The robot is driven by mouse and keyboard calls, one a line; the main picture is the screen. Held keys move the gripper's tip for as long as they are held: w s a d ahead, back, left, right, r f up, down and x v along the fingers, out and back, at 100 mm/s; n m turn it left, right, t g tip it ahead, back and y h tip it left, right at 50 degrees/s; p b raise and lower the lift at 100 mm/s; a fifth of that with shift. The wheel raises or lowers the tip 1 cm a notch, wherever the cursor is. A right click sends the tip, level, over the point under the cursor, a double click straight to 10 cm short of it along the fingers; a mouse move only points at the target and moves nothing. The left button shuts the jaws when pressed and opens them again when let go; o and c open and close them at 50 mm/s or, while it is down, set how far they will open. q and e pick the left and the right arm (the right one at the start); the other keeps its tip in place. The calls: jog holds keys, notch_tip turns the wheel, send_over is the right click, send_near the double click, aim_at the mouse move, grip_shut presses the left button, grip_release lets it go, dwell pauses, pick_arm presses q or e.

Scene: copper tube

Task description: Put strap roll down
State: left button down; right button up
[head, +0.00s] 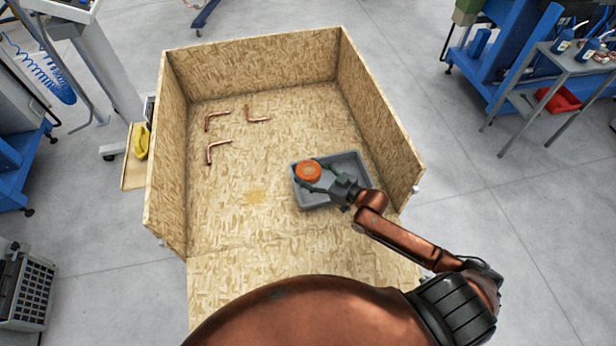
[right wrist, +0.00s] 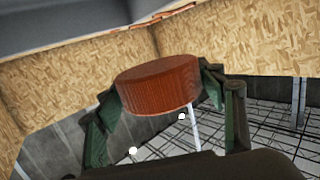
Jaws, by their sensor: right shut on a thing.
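The strap roll is an orange disc (head: 309,170) with a paler centre. It is between the fingers of my right gripper (head: 318,176), which is shut on it. In the head view it appears over the left part of a grey tray (head: 362,158). The roll looks raised above that floor, though the exact gap is hard to tell. My left gripper is not in view.
The tray stands inside a chipboard crate (head: 262,62) with high walls at the back and sides. Several bent copper tubes (head: 219,151) lie on the crate floor at the left. The crate floor's middle is clear. A yellow object (head: 142,141) sits outside the left wall.

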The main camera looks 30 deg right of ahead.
aim_at(308, 176)
jog(key=shift+w+d+f+b, duration=0.15)
jog(key=shift+w+f, duration=0.3)
jog(key=shift+f, duration=0.15)
jog(key=shift+w+d+f+b, duration=0.15)
jog(key=shift+w+f, duration=0.3)
jog(key=shift+f, duration=1.45)
jog(key=shift+c, duration=0.2)
jog(key=shift+f+b, duration=0.55)
jog(key=shift+f, duration=0.05)
jog(key=o, duration=1.4)
